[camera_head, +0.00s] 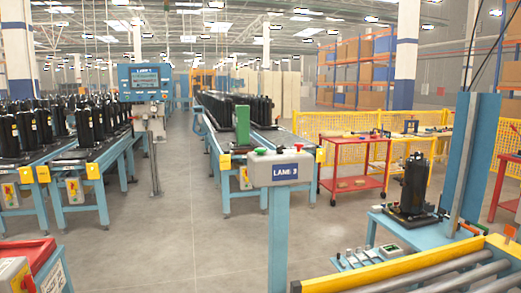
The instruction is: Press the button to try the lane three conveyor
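A grey control box (281,167) with a blue "LANE 3" label stands on a blue post (274,235) in the middle of the head view. A green button (262,151) sits on its top at the left, and a red button (298,147) sits at the right. Behind the box, a blue-framed conveyor (221,155) carries a row of black compressors (262,110). A green block-like part (243,126) stands at its near end. Whether the belt is moving cannot be told. Neither of my grippers is in view.
Two conveyors with black compressors (88,128) stand at left, beside a screen on a post (142,82). At right are a yellow mesh fence (310,125), a red cart (355,185) and a roller conveyor (430,277). Floor left of the post is clear.

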